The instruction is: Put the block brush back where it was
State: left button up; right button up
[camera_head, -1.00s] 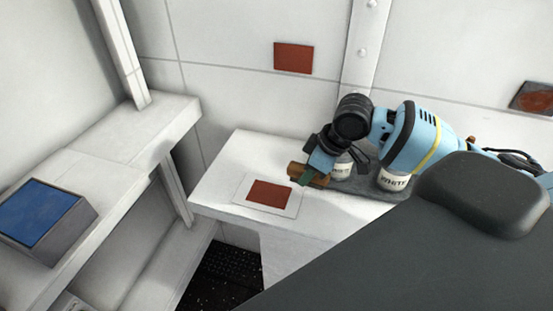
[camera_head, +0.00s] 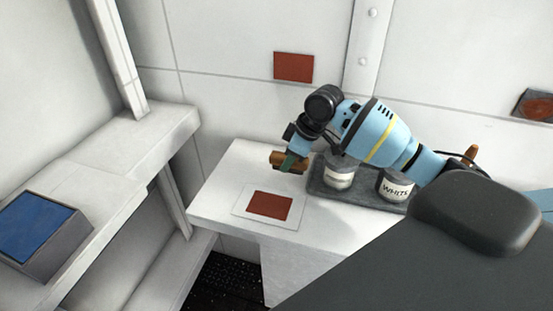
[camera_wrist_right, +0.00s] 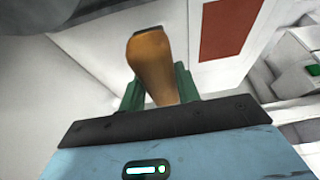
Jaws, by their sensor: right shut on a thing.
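The block brush shows as a brown wooden handle (camera_head: 275,158) in the head view, above the white bench near its back edge. In the right wrist view its handle (camera_wrist_right: 150,65) sticks out between green fingers; its bristles are hidden. My right gripper (camera_head: 293,163) is shut on it, left of the jars and behind the red patch. The red patch (camera_head: 270,205) lies on a pale square sheet (camera_head: 241,207) on the bench (camera_head: 215,197). My left gripper is not in view.
A dark grey tray (camera_head: 365,202) holds a jar (camera_head: 340,177) and a jar marked WHITE (camera_head: 394,188), close under my right arm. A red panel (camera_head: 293,66) is on the wall. A blue-topped box (camera_head: 35,222) stands on the left ledge. The bench's left end is clear.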

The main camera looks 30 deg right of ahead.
aim_at(279, 151)
jog(key=shift+w+f, duration=0.2)
jog(key=shift+w, duration=2.05)
jog(key=shift+w, duration=0.1)
jog(key=shift+w+a, duration=0.1)
jog(key=shift+w, duration=0.2)
jog(key=shift+f, duration=1.75)
jog(key=shift+f, duration=0.1)
jog(key=o, duration=0.9)
jog(key=shift+f, duration=0.1)
jog(key=shift+o, duration=0.2)
jog(key=v, duration=1.2)
